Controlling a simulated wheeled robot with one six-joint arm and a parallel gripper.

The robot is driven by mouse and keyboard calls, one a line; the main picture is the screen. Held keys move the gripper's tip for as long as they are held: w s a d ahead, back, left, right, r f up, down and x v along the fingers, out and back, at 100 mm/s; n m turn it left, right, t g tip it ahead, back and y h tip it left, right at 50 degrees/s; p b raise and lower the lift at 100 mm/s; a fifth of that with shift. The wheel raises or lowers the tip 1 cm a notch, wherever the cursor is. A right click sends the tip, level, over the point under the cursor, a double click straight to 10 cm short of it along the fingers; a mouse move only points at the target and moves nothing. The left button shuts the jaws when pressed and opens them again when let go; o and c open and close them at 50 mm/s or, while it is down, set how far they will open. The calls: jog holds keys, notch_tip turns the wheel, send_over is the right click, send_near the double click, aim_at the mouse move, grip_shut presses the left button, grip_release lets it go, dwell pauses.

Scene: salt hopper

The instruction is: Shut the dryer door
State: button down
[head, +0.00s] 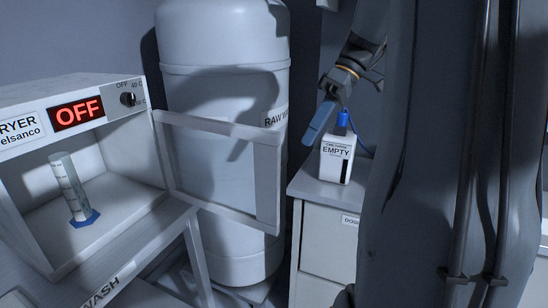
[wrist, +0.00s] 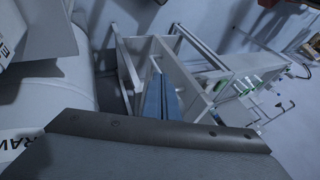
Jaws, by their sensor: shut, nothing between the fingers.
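The dryer (head: 70,100) is a white open-fronted box at the left of the head view, with a red OFF display (head: 76,112) and a knob. Its dryer door (head: 263,185), a pale frame around a clear pane, stands wide open, swung out to the right in front of a large tank. My gripper (head: 318,125) has blue fingers and is shut and empty, to the right of the door's free edge and apart from it in the picture. In the wrist view the blue fingers (wrist: 160,100) lie together, with pale framework beyond them; I cannot tell for certain which part is the door.
A clear cylinder with a blue base (head: 70,188) stands inside the dryer. The large white tank (head: 225,95) is behind the door. A white box marked EMPTY (head: 337,160) stands on a cabinet (head: 320,192), close to my gripper in the picture.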

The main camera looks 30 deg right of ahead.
jog(key=a+f+n+p, duration=0.1)
jog(key=a+f+p, duration=0.3)
jog(key=a, duration=0.3)
jog(key=shift+s+a+f+y, duration=0.15)
jog(key=shift+s+f+y, duration=0.3)
jog(key=shift+f, duration=0.3)
